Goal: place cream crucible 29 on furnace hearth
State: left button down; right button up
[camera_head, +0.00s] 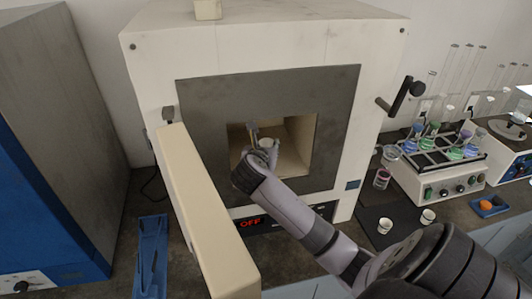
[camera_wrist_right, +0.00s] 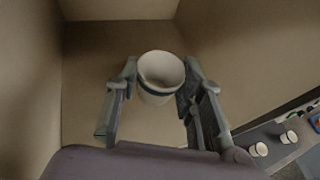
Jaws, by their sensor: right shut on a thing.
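The furnace (camera_head: 260,58) stands with its door (camera_head: 205,215) swung open to the left. My right gripper (camera_head: 262,141) reaches into the chamber opening and is shut on a small cream crucible (camera_head: 267,144). In the right wrist view the crucible (camera_wrist_right: 161,72) sits between the two fingers of my gripper (camera_wrist_right: 158,84), looks upright, and has a dark band below its rim. No number can be read on it. The pale hearth (camera_wrist_right: 88,65) shows around and beneath it. I cannot tell whether the crucible touches the hearth. My left gripper is not in view.
The furnace panel (camera_head: 250,222) reads OFF. Two more small crucibles (camera_head: 385,225) (camera_head: 428,216) stand on a dark mat at right, near a jar (camera_head: 381,179). A shaker with flasks (camera_head: 440,160) stands farther right. A blue rack (camera_head: 152,255) lies left of the door.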

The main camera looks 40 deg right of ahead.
notch_tip(320, 180, down, 2)
jog(key=shift+s+f+p, duration=0.1)
jog(key=shift+f+p, duration=0.1)
jog(key=shift+p, duration=0.25)
jog(key=shift+f, duration=0.35)
jog(key=shift+f, duration=0.15)
jog(key=o, duration=1.2)
jog(key=shift+o, duration=0.2)
jog(key=shift+s+a+r, duration=0.15)
jog(key=shift+a+r, duration=0.05)
jog(key=shift+a, duration=0.1)
jog(key=b+v, duration=0.2)
jog(key=v, duration=0.5)
jog(key=shift+d, duration=0.1)
